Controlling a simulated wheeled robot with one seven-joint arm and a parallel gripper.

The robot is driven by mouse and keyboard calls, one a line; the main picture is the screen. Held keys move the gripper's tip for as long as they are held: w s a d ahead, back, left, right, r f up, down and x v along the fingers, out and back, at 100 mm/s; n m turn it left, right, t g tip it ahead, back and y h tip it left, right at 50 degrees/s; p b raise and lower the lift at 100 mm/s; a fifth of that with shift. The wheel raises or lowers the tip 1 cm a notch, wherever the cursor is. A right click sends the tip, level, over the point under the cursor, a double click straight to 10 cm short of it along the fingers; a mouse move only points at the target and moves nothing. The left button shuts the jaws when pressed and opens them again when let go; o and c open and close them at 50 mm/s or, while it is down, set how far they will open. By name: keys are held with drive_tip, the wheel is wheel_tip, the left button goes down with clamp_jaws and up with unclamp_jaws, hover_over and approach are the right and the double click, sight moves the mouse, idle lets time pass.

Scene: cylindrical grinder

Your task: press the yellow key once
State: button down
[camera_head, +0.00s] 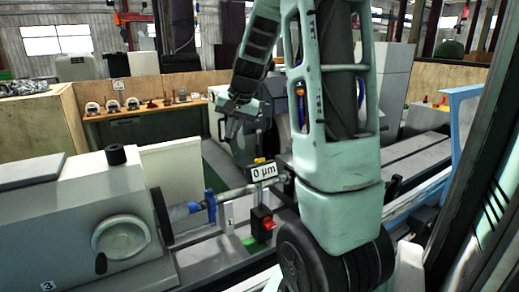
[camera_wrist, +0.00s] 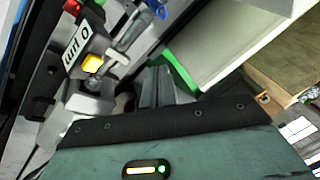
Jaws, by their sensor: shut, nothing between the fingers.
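The yellow key (camera_head: 260,160) is a small block on top of the grey gauge with the white "0 µm" display (camera_head: 263,171), in the middle of the head view. In the wrist view the yellow key (camera_wrist: 93,64) is at the upper left, beside the display (camera_wrist: 77,49), which appears rotated. My gripper (camera_head: 233,134) is shut and empty. In the head view it appears above and left of the yellow key, with a visible gap. Nothing covers the key in either view.
A red block (camera_head: 264,215) is below the gauge. A shaft with a blue clamp (camera_head: 209,205) lies to the left, by the grey headstock with its handwheel (camera_head: 120,238). A wooden bench with several small items (camera_head: 140,108) stands behind.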

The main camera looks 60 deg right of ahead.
wheel_tip(320, 180, up, 2)
drive_tip(key=m+h, duration=0.1)
drive_tip(key=m, duration=0.1)
hover_over(260, 161)
drive_tip(key=w+d, duration=0.3)
drive_tip(key=w, duration=0.1)
drive_tip(key=shift+w+r+p, duration=0.1)
drive_tip(key=shift+r+p, duration=0.1)
drive_tip(key=shift+p, duration=0.2)
drive_tip(key=s+f+b, duration=0.1)
drive_tip(key=f+b, duration=0.1)
drive_tip(key=s+a+f+b, duration=0.1)
drive_tip(key=f+b, duration=0.2)
drive_tip(key=s+f+b, duration=0.1)
drive_tip(key=f+b, duration=0.1)
drive_tip(key=f, duration=0.1)
drive_tip(key=shift+a+f, duration=0.1)
drive_tip(key=shift+a, duration=0.15)
drive_tip(key=shift+f+b, duration=0.1)
drive_tip(key=shift+b, duration=0.25)
idle(0.7)
drive_tip(key=shift+a+f+b, duration=0.1)
drive_tip(key=shift+f+b, duration=0.15)
drive_tip(key=shift+b, duration=0.05)
